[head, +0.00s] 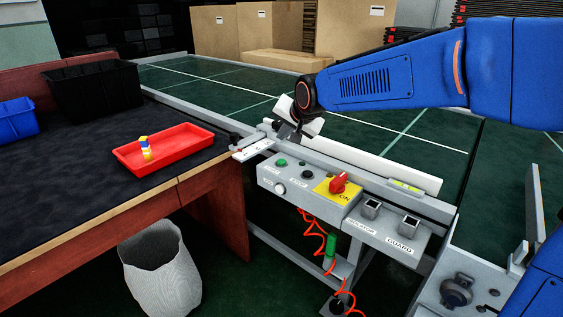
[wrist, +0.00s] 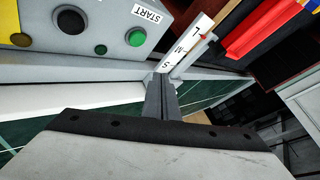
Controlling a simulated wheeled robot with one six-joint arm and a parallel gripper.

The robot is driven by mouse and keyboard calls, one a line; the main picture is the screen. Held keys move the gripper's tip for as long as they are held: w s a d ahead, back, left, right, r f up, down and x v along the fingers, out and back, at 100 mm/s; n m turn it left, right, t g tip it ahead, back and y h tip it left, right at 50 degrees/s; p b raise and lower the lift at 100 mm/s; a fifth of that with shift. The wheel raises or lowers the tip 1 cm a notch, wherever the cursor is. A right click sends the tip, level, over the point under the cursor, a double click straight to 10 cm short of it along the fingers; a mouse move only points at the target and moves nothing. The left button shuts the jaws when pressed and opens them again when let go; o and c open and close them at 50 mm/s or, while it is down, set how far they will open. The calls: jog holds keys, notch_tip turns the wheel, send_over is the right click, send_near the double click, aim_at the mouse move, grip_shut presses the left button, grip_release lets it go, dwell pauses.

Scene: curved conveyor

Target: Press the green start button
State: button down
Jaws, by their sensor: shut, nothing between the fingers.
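The green start button (head: 281,162) sits on top of a grey control box (head: 268,175). In the wrist view the green button (wrist: 136,38) stands beside a START label (wrist: 147,14). My gripper (wrist: 160,82) is shut and empty, its fingertips apart from the button and below it in the wrist picture. In the head view my gripper (head: 291,133) hangs just behind the box, near the conveyor rail, partly hidden by my wrist. A black button (head: 307,174) is right of the green one; it also shows in the wrist view (wrist: 69,24).
A red rotary switch (head: 338,183) on a yellow plate stands right of the buttons. A white scale marked L, M, S (wrist: 190,45) lies near my fingertips. A red tray (head: 163,150) with a small yellow and blue object is on the table at left. The conveyor rail (head: 365,172) runs behind the box.

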aim_at(283, 163)
jog(key=shift+f, duration=2.95)
jog(key=shift+f, duration=0.1)
jog(key=shift+f, duration=0.35)
jog(key=shift+f, duration=0.4)
dwell(0.4)
jog(key=shift+r, duration=0.1)
dwell(0.4)
jog(key=shift+r, duration=0.75)
jog(key=shift+r, duration=2.5)
